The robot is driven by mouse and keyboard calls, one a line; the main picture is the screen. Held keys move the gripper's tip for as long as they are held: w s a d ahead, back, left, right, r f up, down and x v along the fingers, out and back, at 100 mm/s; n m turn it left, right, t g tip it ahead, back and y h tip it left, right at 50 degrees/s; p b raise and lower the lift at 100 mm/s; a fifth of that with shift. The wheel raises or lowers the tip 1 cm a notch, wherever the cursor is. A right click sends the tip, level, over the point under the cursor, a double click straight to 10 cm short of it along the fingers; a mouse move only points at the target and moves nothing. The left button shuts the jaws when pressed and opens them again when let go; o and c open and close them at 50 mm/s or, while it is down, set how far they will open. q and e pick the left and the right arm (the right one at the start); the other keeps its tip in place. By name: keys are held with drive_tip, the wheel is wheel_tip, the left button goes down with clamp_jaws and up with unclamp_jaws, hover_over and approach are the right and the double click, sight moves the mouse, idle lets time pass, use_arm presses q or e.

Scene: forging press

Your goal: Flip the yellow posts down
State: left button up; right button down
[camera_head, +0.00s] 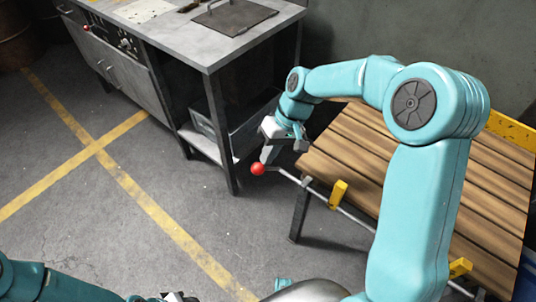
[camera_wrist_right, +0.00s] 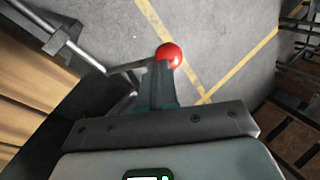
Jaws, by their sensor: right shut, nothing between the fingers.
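Two yellow posts sit on a metal rod along the near edge of the wooden slatted table: one post (camera_head: 339,193) near the rod's left end, the other (camera_head: 460,268) lower right, partly hidden by my right arm. Both appear to stick up from the rod. A red ball knob (camera_head: 257,169) caps the rod's left end. My right gripper (camera_head: 268,153) is shut and empty, its fingertips right at the knob. The knob (camera_wrist_right: 168,55) is at the fingertips (camera_wrist_right: 160,72) in the wrist view; contact is unclear. My left gripper (camera_head: 178,297) barely shows at the bottom edge.
The slatted table (camera_head: 345,150) fills the right side. A grey metal workbench (camera_head: 200,50) with drawers and a lower shelf stands at the upper left. The concrete floor with yellow lines (camera_head: 130,185) is clear between them.

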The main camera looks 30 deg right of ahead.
drive_tip(key=shift+a+f, duration=0.15)
drive_tip(key=shift+a, duration=0.05)
idle(0.3)
